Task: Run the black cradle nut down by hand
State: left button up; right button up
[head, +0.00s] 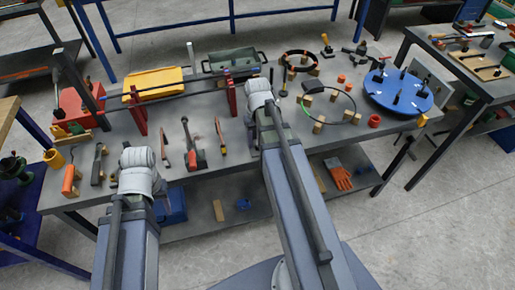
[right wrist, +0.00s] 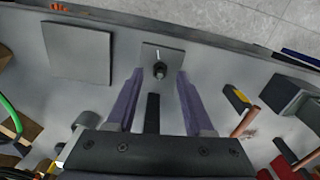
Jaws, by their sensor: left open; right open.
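In the right wrist view, a black nut-like piece (right wrist: 159,70) sits on a stud over a small grey square plate (right wrist: 176,57). My right gripper (right wrist: 158,80) is open, with its two purple fingers on either side of the black piece and a gap on each side. I cannot tell its height relative to the piece. In the head view, my left gripper (head: 140,158) is over the front left of the bench, its fingers mostly hidden by the wrist. My right arm reaches over the middle of the bench and hides what is under its wrist.
A larger grey plate (right wrist: 77,52) lies to the left in the right wrist view, and a dark block (right wrist: 290,92) to the right. In the head view, red posts (head: 231,97), a yellow bin (head: 155,82), hand tools (head: 192,150) and a blue disc (head: 385,98) stand on the bench.

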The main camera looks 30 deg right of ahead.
jog(key=shift+f+b, duration=0.35)
jog(key=shift+f, duration=0.4)
grip_shut()
